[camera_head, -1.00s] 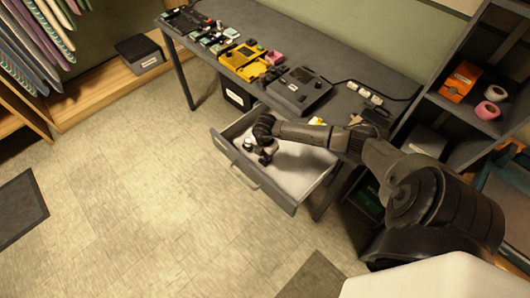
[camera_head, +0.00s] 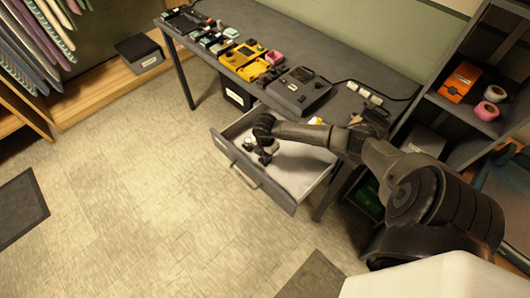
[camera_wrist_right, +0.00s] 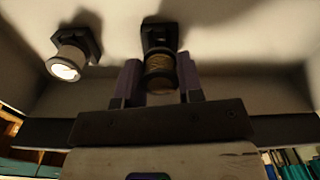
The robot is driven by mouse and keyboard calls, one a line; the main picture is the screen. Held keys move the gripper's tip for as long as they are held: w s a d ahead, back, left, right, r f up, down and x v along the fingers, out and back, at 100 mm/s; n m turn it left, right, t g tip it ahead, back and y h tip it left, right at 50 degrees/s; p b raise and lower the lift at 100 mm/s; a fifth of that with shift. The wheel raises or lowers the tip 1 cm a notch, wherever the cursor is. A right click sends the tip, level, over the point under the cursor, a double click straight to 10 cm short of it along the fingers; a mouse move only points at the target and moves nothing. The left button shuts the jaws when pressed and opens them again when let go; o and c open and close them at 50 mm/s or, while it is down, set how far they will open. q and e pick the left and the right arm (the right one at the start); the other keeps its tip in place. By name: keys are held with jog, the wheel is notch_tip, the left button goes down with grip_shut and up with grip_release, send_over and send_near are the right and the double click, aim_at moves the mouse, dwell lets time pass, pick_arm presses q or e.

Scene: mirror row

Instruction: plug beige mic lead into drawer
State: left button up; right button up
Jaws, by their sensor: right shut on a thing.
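The open drawer (camera_head: 305,168) under the desk has a pale inside and a dark front. My right gripper (camera_head: 264,156) reaches down into its left part. In the right wrist view the right gripper (camera_wrist_right: 159,88) is shut on a tan, ribbed, round plug (camera_wrist_right: 160,72), which looks like the beige mic lead. The plug's far end meets a dark angular socket (camera_wrist_right: 159,36); I cannot tell how deep it sits. A second round piece with a bright pale end (camera_wrist_right: 68,64) stands on a similar dark base to the left. My left gripper is not in view.
The desk (camera_head: 330,62) above carries a large grey device (camera_head: 298,92), yellow boxes (camera_head: 243,56), several small pedals and a white power strip. A shelf with an orange box (camera_head: 460,82) stands at the right.

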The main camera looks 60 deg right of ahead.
jog(key=shift+f+b, duration=0.65)
jog(key=shift+f, duration=0.35)
dwell(0.5)
jog(key=o, duration=1)
notch_tip(320, 180, up, 14)
jog(key=shift+f+p, duration=0.1)
jog(key=shift+p, duration=0.35)
